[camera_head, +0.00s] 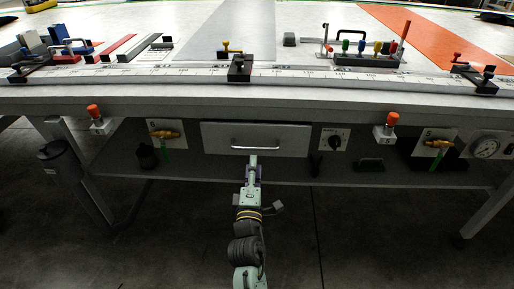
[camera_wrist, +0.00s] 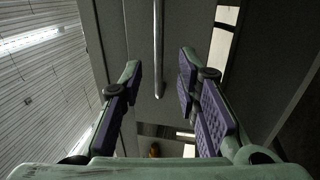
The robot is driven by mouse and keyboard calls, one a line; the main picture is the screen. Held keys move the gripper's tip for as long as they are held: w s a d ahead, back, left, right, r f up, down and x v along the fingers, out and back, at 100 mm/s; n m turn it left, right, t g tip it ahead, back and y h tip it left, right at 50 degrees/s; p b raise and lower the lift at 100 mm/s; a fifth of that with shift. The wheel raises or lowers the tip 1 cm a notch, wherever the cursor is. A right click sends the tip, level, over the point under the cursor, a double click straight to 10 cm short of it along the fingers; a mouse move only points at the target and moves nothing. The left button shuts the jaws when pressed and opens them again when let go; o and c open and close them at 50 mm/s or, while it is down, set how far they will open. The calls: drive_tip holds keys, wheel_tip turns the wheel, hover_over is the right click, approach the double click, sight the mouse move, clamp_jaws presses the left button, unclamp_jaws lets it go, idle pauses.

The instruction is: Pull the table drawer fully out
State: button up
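The grey table drawer (camera_head: 215,138) sits under the tabletop in the head view and looks shut, its front level with the panel beside it. Its thin metal handle (camera_head: 270,148) runs across the middle of the front. My gripper (camera_head: 253,166) is just below and in front of the handle. In the wrist view, my gripper (camera_wrist: 160,76) is open, with its purple-padded fingers apart. The handle bar (camera_wrist: 158,45) shows between the fingers, with clear space on both sides. The drawer front (camera_wrist: 142,50) lies behind it. I cannot see any contact.
Orange-knobbed units (camera_head: 97,125) and a second one (camera_head: 385,133) flank the drawer. A rotary switch (camera_head: 334,142), brass valves (camera_head: 164,134) and a gauge (camera_head: 485,148) line the panel. Table legs (camera_head: 489,212) stand at the sides. The floor (camera_head: 370,235) in front is clear.

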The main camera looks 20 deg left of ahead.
sight(255, 149)
drive_tip(key=p+x, duration=0.1)
drive_tip(key=x, duration=0.6)
drive_tip(key=shift+w+r, duration=0.1)
drive_tip(key=shift+w, duration=0.1)
drive_tip(key=shift+c, duration=0.4)
clamp_jaws()
